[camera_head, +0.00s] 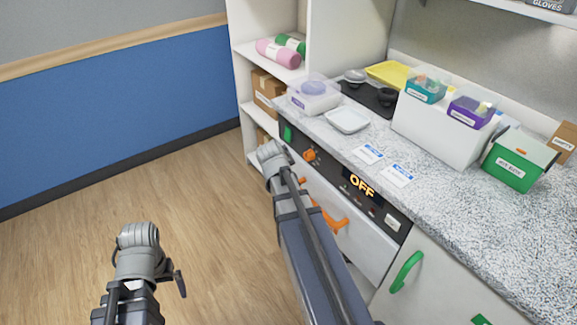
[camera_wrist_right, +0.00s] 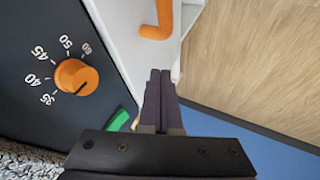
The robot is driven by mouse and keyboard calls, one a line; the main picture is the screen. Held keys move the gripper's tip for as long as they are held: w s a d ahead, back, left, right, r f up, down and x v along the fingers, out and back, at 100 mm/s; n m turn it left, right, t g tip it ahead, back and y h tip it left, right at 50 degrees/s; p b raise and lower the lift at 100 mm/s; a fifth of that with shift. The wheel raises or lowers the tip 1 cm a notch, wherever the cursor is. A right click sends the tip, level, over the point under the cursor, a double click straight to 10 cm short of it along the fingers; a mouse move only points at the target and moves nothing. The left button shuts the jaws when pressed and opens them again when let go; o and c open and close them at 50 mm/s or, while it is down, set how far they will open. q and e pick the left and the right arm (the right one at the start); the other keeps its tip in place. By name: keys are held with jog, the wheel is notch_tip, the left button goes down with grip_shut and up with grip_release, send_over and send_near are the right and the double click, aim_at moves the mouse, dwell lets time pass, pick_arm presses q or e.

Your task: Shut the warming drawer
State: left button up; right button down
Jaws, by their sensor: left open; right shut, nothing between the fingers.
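The warming drawer (camera_head: 362,238) has a white front below a dark control panel reading OFF. Its orange handle (camera_head: 338,222) is partly hidden by my right arm. In the right wrist view the drawer front (camera_wrist_right: 125,38) and the handle's bent end (camera_wrist_right: 156,30) show; I cannot tell how far the drawer stands out. My right gripper (camera_wrist_right: 160,76) is shut and empty, its tips beside the white front, just below the handle's end in that view. My left gripper (camera_head: 172,281) is open and empty, low over the floor, well away from the drawer.
An orange dial (camera_head: 310,155) sits on the panel; it also shows in the right wrist view (camera_wrist_right: 75,77). A cabinet with a green handle (camera_head: 406,271) is right of the drawer. The speckled counter (camera_head: 460,215) above holds bins and trays. The wooden floor at left is clear.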

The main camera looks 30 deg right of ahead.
jog(key=p+v, duration=0.4)
jog(key=v, duration=0.2)
jog(key=shift+a, duration=0.2)
jog(key=s+a+f+n+g+y, duration=0.15)
jog(key=s+a, duration=0.25)
jog(key=a, duration=0.6)
jog(key=s+a+f+n+g+y, duration=0.15)
jog(key=s+a, duration=0.35)
jog(key=a, duration=0.5)
jog(key=s+a+f+n+g+y, duration=0.15)
jog(key=s+a, duration=0.25)
jog(key=a, duration=0.7)
notch_tip(320, 180, up, 13)
jog(key=s+p, duration=0.1)
jog(key=p, duration=1.1)
jog(key=shift+a+p, duration=0.3)
jog(key=shift+a, duration=0.05)
jog(key=shift+g, duration=0.25)
